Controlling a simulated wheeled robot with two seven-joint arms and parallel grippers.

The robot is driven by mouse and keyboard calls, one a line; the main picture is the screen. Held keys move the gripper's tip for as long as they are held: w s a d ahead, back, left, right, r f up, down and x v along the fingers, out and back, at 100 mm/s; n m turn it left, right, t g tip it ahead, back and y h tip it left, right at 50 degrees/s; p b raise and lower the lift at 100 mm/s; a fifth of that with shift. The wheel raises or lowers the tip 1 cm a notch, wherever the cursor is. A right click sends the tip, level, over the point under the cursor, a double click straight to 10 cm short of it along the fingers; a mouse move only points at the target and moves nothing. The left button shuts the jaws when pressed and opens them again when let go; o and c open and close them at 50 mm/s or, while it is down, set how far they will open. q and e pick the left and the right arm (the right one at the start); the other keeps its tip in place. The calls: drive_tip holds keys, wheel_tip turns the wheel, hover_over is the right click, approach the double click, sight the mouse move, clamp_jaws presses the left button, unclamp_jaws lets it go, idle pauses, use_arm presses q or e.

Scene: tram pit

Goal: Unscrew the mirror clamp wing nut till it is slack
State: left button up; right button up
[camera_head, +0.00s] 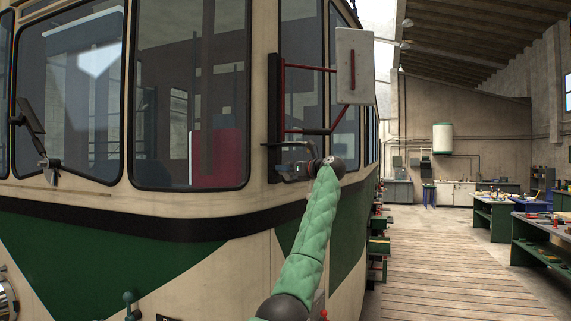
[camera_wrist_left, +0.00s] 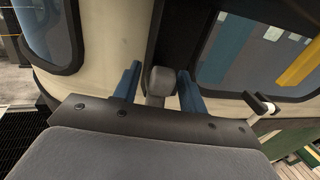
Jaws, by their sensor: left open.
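The mirror (camera_head: 355,66) hangs on a red bracket (camera_head: 310,68) fixed to a black upright bar (camera_head: 274,118) at the tram's front corner. My left gripper (camera_head: 284,172) is at the foot of this bar, with my green-sleeved arm reaching up from below. In the left wrist view, a grey blocky piece (camera_wrist_left: 161,81), which looks like the wing nut, stands between the two blue fingers (camera_wrist_left: 158,74). The fingers are open, one on each side, with small gaps visible. The wing nut is too small and covered to make out in the head view. My right gripper is not seen.
The tram's cream and green body (camera_head: 80,255) and its windows (camera_head: 190,95) fill the left, close to my arm. A wiper (camera_head: 34,130) sits on the front window. A plank floor (camera_head: 440,275) lies open to the right, with green workbenches (camera_head: 494,216) beyond.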

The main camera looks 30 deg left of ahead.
use_arm(q)
drive_tip(key=shift+a, duration=0.3)
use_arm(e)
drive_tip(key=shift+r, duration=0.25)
